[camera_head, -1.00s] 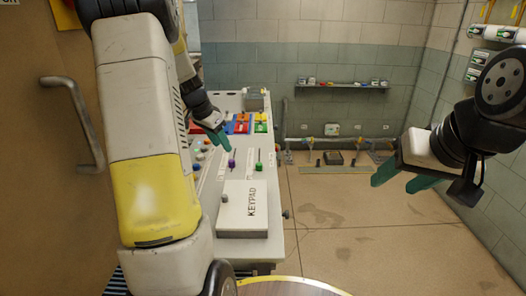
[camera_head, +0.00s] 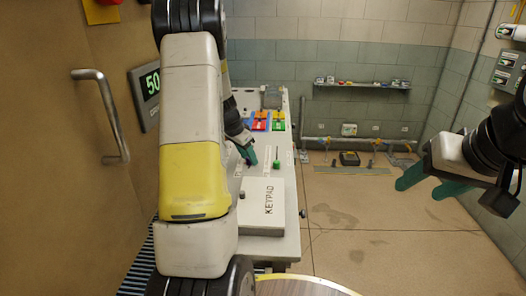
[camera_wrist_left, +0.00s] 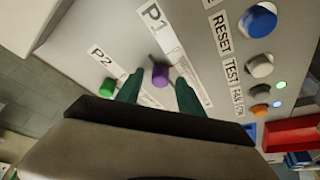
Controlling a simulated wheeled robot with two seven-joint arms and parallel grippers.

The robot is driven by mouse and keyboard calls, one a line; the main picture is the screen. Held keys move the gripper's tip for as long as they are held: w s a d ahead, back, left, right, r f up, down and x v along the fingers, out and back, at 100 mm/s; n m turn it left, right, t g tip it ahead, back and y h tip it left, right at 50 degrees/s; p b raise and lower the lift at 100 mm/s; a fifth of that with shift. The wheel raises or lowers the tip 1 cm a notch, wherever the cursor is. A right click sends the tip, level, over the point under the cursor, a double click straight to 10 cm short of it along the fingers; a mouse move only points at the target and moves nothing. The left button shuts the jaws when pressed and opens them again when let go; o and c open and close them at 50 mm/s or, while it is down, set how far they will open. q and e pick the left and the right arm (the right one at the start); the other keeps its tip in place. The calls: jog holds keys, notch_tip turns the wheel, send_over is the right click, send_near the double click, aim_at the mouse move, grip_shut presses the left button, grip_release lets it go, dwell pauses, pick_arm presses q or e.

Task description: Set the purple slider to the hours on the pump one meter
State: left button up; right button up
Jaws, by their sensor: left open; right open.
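The purple slider knob (camera_wrist_left: 160,75) stands on the pale panel by the label P1 in the left wrist view. My left gripper (camera_wrist_left: 159,92) is open, with one teal finger on each side of the knob; I cannot tell whether they touch it. In the head view this gripper (camera_head: 247,154) is low over the console and mostly hides the purple knob. My right gripper (camera_head: 424,184) is open and empty in the air at right.
A green slider knob (camera_wrist_left: 108,87) by label P2 is close beside the left gripper. Several round buttons, including a blue one (camera_wrist_left: 258,21), line the panel. A KEYPAD box (camera_head: 262,207) lies on the near console.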

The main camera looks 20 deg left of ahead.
pick_arm(q)
grip_shut()
dwell(1.3)
